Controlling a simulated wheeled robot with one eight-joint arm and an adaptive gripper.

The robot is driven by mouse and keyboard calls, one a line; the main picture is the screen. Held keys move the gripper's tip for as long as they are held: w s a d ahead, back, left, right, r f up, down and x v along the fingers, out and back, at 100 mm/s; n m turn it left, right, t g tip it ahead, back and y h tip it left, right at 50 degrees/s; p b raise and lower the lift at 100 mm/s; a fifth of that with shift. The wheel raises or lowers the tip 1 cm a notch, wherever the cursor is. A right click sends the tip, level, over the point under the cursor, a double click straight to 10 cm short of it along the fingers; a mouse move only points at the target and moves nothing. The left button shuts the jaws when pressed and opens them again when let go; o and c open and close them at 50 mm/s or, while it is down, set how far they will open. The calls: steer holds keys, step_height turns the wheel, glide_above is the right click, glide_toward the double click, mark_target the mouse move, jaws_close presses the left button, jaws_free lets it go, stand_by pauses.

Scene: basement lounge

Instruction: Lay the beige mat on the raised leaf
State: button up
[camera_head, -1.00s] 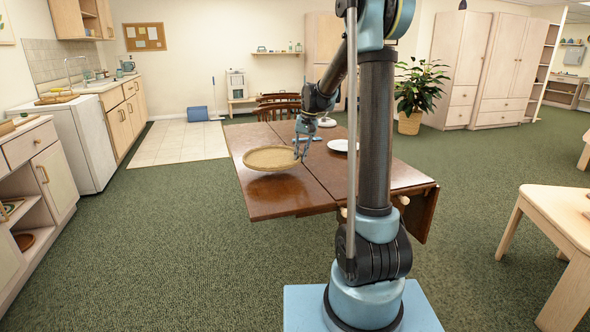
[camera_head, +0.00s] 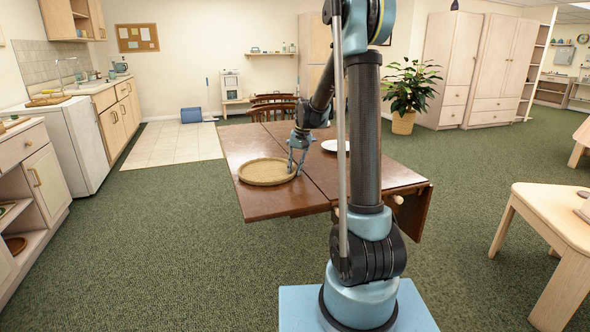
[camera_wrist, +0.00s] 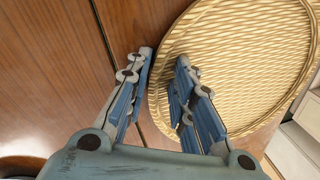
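The beige mat (camera_head: 265,172) is round and woven, with a raised rim. It appears to lie flat on the raised leaf (camera_head: 265,204), the brown wooden left part of the table. In the wrist view the mat (camera_wrist: 240,60) fills the upper right, and its rim passes between my fingers. My gripper (camera_head: 295,168) is at the mat's right edge, pointing down. In the wrist view my gripper (camera_wrist: 164,58) has its fingers apart, one outside the rim and one over the mat. A gap shows between them. The contact under the mat is hidden.
A white plate (camera_head: 335,146) lies on the table's middle part, partly behind my arm. The right leaf (camera_head: 415,212) hangs down. Chairs (camera_head: 273,107) stand behind the table. A pale wooden table (camera_head: 550,212) is at right. Green carpet is clear to the left.

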step_height(320, 180, up, 11)
steer(key=d, duration=0.2)
steer(key=s+d+r, duration=0.2)
steer(key=s+d, duration=0.2)
steer(key=s, duration=0.8)
steer(key=s+d+f, duration=0.2)
steer(key=s+f, duration=0.2)
steer(key=s, duration=0.5)
steer(key=s+d+f+n+t+h, duration=0.1)
steer(key=s+d+f, duration=0.1)
steer(key=s+f, duration=0.3)
steer(key=s+d+f+t+h, duration=0.1)
steer(key=s+f, duration=0.4)
steer(key=s, duration=0.8)
steer(key=shift+s+d+n, duration=0.3)
steer(key=shift+d, duration=0.5)
